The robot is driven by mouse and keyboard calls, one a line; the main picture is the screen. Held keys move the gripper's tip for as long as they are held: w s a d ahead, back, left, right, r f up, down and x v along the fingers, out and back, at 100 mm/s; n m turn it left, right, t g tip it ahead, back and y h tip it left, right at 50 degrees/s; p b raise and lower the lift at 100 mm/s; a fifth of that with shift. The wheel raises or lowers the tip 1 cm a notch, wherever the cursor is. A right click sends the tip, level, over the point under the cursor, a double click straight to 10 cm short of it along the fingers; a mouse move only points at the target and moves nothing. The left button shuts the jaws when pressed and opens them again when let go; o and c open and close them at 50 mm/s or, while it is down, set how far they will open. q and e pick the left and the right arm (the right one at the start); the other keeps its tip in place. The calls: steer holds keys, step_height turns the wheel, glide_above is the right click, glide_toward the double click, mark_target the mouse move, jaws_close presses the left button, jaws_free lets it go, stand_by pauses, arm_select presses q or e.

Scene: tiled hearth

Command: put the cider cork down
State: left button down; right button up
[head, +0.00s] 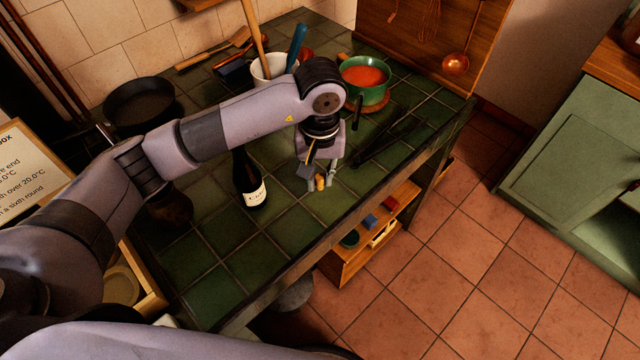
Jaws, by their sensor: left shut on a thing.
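The cider cork (320,183) is a small orange-tan piece between the fingertips of my left gripper (321,182). The gripper points down and is shut on the cork, over the green tiled top (290,232) near its front edge. I cannot tell whether the cork touches the tiles. A dark bottle (250,187) with a white label stands just left of the gripper, apart from it. My arm hides part of the tiles behind. My right gripper is not in view.
A green pot (366,82) of red soup sits behind the gripper on a wooden board. Dark tongs-like tools (385,143) lie to the right. A white crock (272,69) and a black pan (139,100) stand farther back. Tiles in front of the bottle are clear.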

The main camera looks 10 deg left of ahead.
mark_target(320, 189)
arm_select(q)
steer(key=shift+f, duration=0.75)
step_height(320, 189, down, 4)
steer(key=shift+r+p, duration=0.15)
steer(key=shift+p, duration=0.2)
steer(key=shift+f, duration=0.2)
steer(key=c, duration=1.5)
jaws_free()
steer(key=shift+r, duration=0.1)
steer(key=shift+r, duration=0.1)
